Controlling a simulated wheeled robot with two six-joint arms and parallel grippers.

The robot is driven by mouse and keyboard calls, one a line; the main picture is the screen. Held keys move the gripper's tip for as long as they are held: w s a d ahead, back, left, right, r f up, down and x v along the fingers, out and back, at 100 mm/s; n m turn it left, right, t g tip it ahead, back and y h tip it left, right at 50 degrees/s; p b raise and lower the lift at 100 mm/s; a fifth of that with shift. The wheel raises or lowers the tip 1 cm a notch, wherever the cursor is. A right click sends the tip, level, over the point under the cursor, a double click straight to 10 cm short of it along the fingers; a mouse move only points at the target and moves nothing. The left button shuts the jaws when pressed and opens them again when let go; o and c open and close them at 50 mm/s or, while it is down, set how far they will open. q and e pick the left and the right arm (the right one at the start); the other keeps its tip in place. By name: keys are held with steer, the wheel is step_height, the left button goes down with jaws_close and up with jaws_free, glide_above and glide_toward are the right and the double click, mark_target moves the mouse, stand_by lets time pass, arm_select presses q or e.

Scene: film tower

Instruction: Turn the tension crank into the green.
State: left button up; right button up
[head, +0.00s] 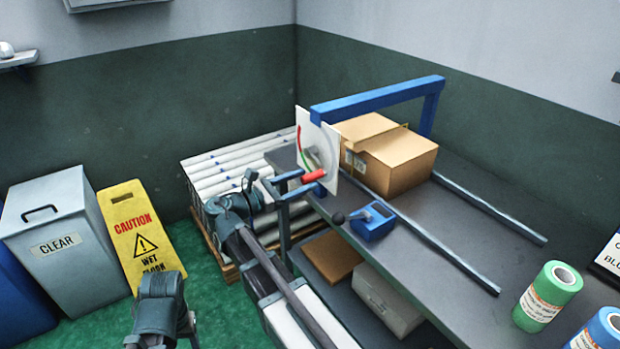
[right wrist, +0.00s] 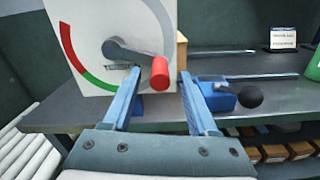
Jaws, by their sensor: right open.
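The tension crank is a grey arm (right wrist: 135,52) with a red handle (right wrist: 160,73), mounted on a white dial panel (right wrist: 88,20). In the head view the red handle (head: 314,176) sticks out from the panel (head: 328,140). The dial arc has a red part (right wrist: 68,45) and a green part (right wrist: 97,82) at lower left, and a grey part to the right. The crank arm points right and slightly down. My right gripper (head: 306,181) is open, its blue fingers on either side of the red handle; contact cannot be told. My left gripper does not show.
The panel hangs at the end of a blue frame (head: 380,92) over a grey bench (head: 450,222). A cardboard box (head: 395,165) and a blue block with a black knob (head: 372,222) are close by. White rolls (head: 225,160) lie stacked behind my right arm.

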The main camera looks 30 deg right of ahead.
steer(key=shift+w+d, duration=0.1)
steer(key=shift+d, duration=1.3)
jaws_close()
stand_by(0.4)
